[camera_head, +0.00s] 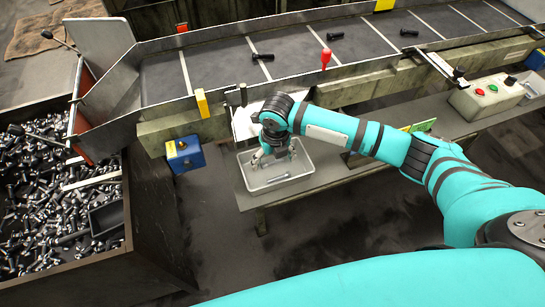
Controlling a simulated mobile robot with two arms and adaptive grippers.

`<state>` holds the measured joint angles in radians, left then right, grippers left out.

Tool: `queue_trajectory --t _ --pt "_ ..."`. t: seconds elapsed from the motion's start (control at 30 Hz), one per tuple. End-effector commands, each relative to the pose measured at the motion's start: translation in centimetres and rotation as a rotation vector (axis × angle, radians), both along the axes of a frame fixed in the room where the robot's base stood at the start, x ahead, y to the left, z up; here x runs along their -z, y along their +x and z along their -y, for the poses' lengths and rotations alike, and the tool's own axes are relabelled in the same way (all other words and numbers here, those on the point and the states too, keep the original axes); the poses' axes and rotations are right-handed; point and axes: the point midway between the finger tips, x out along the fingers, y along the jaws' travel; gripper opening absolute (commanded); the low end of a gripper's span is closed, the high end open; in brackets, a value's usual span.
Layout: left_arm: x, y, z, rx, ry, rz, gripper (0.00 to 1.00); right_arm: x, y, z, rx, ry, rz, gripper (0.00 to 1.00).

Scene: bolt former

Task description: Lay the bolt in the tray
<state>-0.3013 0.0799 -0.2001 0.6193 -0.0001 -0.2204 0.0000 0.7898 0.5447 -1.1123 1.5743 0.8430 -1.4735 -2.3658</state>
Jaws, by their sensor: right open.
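A light grey tray (246,177) stands on the bench below the conveyor. A small silver bolt (278,178) lies on the tray floor, toward the front. My right gripper (262,158) reaches down over the back left part of the tray; its fingers are small and partly hidden by the wrist. It is open, and the bolt is apart from it, in front and to the right. Another small greyish shape shows near the tray's back right, too small to name. My left gripper is not in view.
A conveyor (210,67) with dark bolts (335,36) runs behind the tray. A big bin (150,225) full of bolts (45,205) stands at the left. A blue box (185,155) hangs left of the tray. A control box (487,96) stands at the right.

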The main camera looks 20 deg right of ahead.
Motion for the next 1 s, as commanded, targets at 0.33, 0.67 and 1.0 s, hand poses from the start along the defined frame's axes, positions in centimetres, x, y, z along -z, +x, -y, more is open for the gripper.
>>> queue_trajectory --t 0.33,0.67,1.0 --pt "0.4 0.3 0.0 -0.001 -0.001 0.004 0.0 -4.3 -0.2 0.1 -0.002 0.001 0.006 0.85" --pt "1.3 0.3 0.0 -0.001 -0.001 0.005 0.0 -11.1 -1.1 0.1 -0.001 0.0 0.004 0.85" --pt "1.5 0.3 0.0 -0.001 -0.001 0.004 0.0 -13.2 -1.4 0.1 0.0 0.001 0.0 0.85"
